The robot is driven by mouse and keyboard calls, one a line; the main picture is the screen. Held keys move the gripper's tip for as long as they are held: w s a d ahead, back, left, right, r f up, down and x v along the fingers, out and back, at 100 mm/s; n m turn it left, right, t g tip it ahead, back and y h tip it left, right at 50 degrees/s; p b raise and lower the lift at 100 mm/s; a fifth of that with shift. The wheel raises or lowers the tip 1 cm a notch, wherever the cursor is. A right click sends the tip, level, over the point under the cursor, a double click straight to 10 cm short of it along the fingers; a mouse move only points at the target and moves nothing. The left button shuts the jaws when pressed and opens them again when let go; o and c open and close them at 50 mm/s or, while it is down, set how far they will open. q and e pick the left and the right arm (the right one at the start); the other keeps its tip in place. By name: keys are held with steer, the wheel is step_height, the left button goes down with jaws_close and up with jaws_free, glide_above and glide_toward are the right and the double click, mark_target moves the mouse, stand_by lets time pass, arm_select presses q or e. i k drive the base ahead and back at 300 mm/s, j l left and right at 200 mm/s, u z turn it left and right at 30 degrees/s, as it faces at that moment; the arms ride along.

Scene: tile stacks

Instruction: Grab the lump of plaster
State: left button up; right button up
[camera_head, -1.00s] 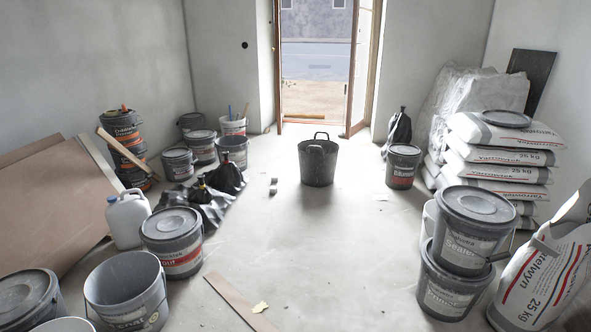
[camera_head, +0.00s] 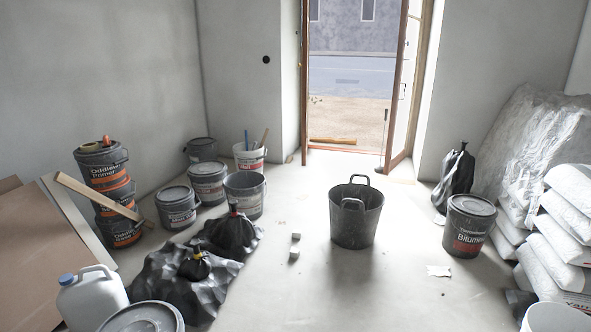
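Two small grey lumps lie close together on the floor in the middle of the room, left of the black two-handled tub (camera_head: 357,222). The farther lump (camera_head: 296,237) and the nearer lump (camera_head: 293,255) look blocky and pale grey. They are too small for me to tell which is plaster. A flat white scrap (camera_head: 438,271) lies on the floor to the right of the tub. Neither of my grippers is in view.
Black bags (camera_head: 227,235) and a white canister (camera_head: 93,298) stand at the left. A bitumen bucket (camera_head: 469,228) and stacked sacks (camera_head: 562,240) stand at the right.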

mark_target(294, 253)
steer(key=i, duration=2.6)
steer(key=i+u, duration=0.3)
steer(key=i+l+u, duration=0.25)
steer(key=i, duration=0.2)
